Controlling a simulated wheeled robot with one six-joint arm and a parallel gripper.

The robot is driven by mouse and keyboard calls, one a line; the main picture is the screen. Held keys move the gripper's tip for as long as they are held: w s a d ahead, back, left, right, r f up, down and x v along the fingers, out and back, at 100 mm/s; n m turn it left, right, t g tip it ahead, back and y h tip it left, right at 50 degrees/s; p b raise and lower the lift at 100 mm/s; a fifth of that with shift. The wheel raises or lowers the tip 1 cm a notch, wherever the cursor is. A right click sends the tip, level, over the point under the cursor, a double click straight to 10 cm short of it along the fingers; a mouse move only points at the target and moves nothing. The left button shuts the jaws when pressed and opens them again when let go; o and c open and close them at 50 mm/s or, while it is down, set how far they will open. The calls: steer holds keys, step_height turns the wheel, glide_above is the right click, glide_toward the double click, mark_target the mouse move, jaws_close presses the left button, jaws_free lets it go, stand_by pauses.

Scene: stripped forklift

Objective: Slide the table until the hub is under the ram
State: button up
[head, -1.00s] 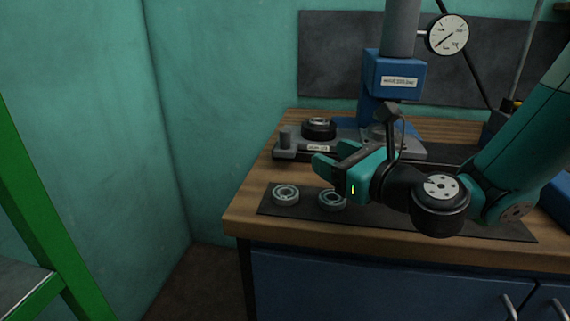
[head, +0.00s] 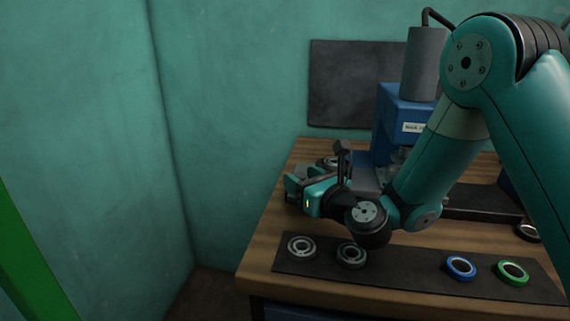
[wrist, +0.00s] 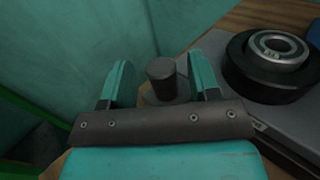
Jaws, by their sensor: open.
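The grey sliding table (wrist: 275,122) of the press carries the hub (wrist: 240,80), a black ring with a silver bearing (wrist: 279,45) in its middle. In the head view the hub (head: 328,161) is partly hidden behind my gripper, at the left of the blue press (head: 393,108). The ram area (head: 400,155) under the blue head is to the right of the hub and partly hidden by my arm. A short dark post (wrist: 161,76) at the table's left end stands between my open fingers. My gripper (wrist: 163,84) shows gaps on both sides of it.
Two grey bearings (head: 301,247) (head: 351,255), a blue ring (head: 461,267) and a green ring (head: 513,271) lie on a dark mat (head: 405,278) at the bench front. A teal wall stands to the left. A green frame (head: 30,270) is at lower left.

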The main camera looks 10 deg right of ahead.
steer(key=shift+w+a, duration=0.25)
steer(key=shift+w, duration=0.4)
